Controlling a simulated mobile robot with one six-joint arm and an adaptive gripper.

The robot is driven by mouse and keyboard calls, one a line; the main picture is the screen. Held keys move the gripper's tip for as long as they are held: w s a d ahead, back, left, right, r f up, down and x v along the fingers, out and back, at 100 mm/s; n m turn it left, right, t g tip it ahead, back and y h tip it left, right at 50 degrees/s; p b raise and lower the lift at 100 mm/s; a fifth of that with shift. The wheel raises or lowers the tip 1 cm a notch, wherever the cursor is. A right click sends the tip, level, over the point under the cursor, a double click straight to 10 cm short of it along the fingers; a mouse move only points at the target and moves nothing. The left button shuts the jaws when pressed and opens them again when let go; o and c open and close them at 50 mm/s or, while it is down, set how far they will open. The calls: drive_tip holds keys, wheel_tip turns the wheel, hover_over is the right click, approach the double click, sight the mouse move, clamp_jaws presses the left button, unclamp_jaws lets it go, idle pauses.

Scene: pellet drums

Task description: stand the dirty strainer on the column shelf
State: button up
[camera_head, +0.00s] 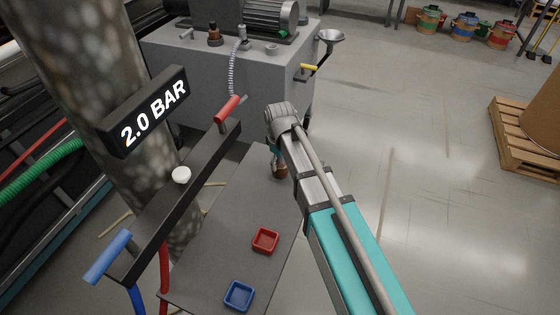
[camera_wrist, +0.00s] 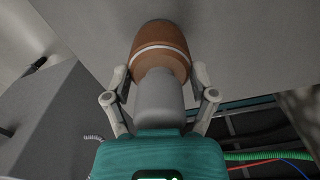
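The strainer (camera_wrist: 160,42) is a copper-brown rounded body with a pale band and a grey neck. In the wrist view it sits between the fingers of my gripper (camera_wrist: 161,76), which reach its sides and appear shut on it. In the head view the strainer (camera_head: 281,172) shows small below my gripper (camera_head: 277,150), at the right edge of the column shelf (camera_head: 222,205). The shelf is a dark grey board beside the mottled column. It also fills the top of the wrist view (camera_wrist: 240,40). I cannot tell whether the strainer touches the shelf.
A red tray (camera_head: 265,240) and a blue tray (camera_head: 239,296) lie on the shelf's near part. A black bar with a red handle (camera_head: 228,108) and a blue handle (camera_head: 107,257) runs along the left. The grey machine (camera_head: 205,75) stands behind. The shelf's middle is bare.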

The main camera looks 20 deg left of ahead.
drive_tip(key=o, duration=0.3)
drive_tip(key=shift+o, duration=0.2)
drive_tip(key=shift+r, duration=0.1)
wheel_tip(320, 180, up, 12)
drive_tip(key=p, duration=1.2)
drive_tip(key=shift+r, duration=0.1)
idle(0.9)
drive_tip(key=s+d+m, duration=0.3)
drive_tip(key=d+m, duration=0.4)
drive_tip(key=d, duration=1.1)
drive_tip(key=s+d+m, duration=0.2)
drive_tip(key=d+m, duration=0.5)
drive_tip(key=d, duration=1.1)
drive_tip(key=shift+s+d, duration=0.4)
